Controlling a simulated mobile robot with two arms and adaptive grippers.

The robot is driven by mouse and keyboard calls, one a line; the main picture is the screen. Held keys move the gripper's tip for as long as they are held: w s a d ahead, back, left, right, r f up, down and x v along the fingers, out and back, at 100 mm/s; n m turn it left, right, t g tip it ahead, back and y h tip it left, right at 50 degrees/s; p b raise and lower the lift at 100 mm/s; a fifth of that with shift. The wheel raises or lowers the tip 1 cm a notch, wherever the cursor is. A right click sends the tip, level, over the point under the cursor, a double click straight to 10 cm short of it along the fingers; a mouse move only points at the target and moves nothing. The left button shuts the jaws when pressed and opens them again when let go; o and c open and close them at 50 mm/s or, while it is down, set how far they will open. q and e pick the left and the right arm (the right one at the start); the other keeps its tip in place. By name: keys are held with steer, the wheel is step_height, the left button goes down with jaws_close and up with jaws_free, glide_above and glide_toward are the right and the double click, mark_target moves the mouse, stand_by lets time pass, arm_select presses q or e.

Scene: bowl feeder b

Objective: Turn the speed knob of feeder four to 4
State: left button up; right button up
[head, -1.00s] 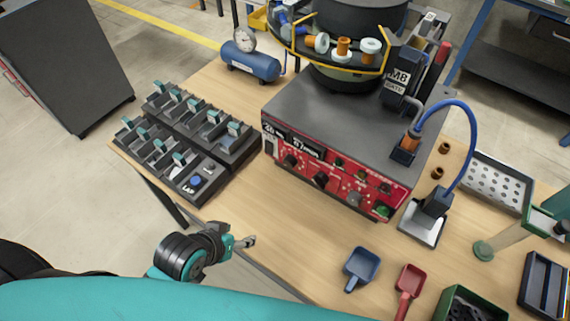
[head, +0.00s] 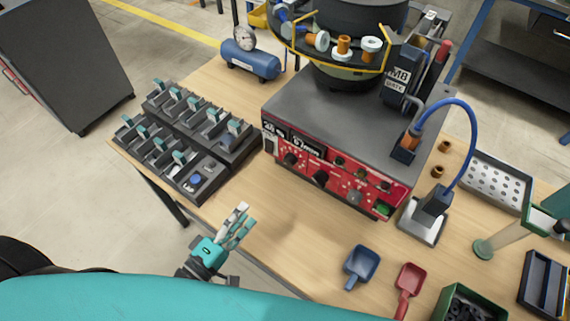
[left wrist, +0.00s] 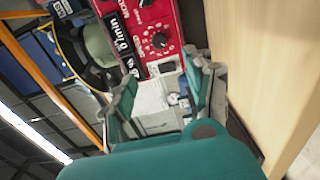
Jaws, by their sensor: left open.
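The bowl feeder's red control panel (head: 335,178) faces the front of the table, with black knobs including one at its left (head: 291,159) and one near its middle (head: 320,178). A small display (head: 307,147) sits at the upper left. In the left wrist view a black knob (left wrist: 160,40) with a white scale shows on the panel, beside the display (left wrist: 122,35); its setting is too small to read. My left gripper (head: 243,218) is open and empty above the table's front edge, short of the panel. Its fingers also show in the left wrist view (left wrist: 163,85). My right gripper is not in view.
A rack of dark bins with teal tabs (head: 213,168) stands left of the feeder. A blue scoop (head: 362,262), a red scoop (head: 410,275) and a green box (head: 448,310) lie at the front right. The wood between gripper and panel is clear.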

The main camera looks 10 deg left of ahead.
mark_target(288, 163)
arm_select(q)
steer(key=p+x, duration=0.3)
steer(key=x, duration=1.4)
steer(key=shift+w+d+r, duration=0.1)
steer(key=shift+c, duration=0.3)
jaws_close()
